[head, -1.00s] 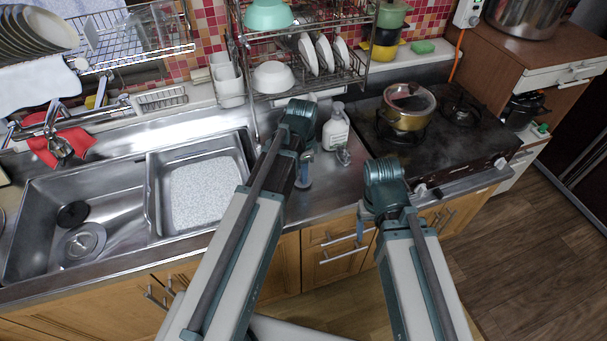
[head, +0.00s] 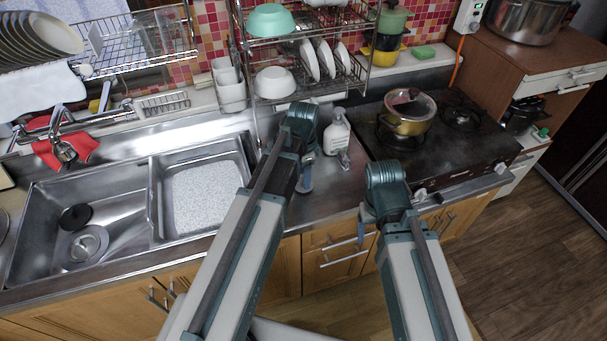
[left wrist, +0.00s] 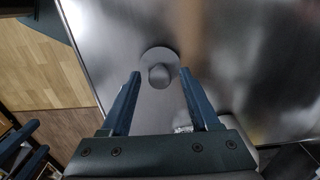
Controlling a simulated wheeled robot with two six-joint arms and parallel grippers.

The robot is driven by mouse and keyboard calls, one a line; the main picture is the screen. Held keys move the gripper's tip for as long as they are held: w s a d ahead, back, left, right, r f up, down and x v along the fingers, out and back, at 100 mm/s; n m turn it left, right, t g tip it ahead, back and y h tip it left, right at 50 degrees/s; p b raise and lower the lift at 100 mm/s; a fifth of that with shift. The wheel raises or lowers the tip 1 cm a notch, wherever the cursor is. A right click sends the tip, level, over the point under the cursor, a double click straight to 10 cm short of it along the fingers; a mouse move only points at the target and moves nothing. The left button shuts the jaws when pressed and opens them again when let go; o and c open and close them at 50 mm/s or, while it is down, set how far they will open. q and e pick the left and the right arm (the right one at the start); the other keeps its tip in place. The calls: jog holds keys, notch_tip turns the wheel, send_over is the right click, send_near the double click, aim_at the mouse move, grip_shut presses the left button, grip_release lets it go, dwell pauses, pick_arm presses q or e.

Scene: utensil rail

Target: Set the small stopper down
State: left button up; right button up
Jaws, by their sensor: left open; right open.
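In the left wrist view the small stopper (left wrist: 160,66), a grey round disc with a raised knob, is on the bare steel counter, just beyond and between my left fingertips. The fingers of my left gripper (left wrist: 160,82) stand apart on either side, with clear gaps to the knob. In the head view my left gripper (head: 305,184) points down over the counter between the sink and the stove. The stopper cannot be made out there. My right gripper (head: 362,228) is open near the counter's front edge, left of the stove.
A white bottle (head: 336,136) and a small shiny item (head: 344,160) stand just right of my left gripper. The sink (head: 110,205) with a black disc (head: 74,217) is to the left. The stove (head: 440,135) holds a lidded pot (head: 407,118). A dish rack (head: 310,90) stands behind.

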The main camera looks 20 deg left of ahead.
pick_arm(q)
notch_tip(320, 180, up, 11)
jog(key=p, duration=1)
jog(key=s+d+n+y, duration=0.1)
jog(key=s+d+n, duration=0.6)
jog(key=s+d, duration=0.3)
jog(key=s, duration=0.4)
jog(key=shift+s+d, duration=0.25)
jog(key=shift+d, duration=0.05)
notch_tip(320, 180, down, 3)
jog(key=b, duration=0.3)
jog(key=shift+f, duration=0.15)
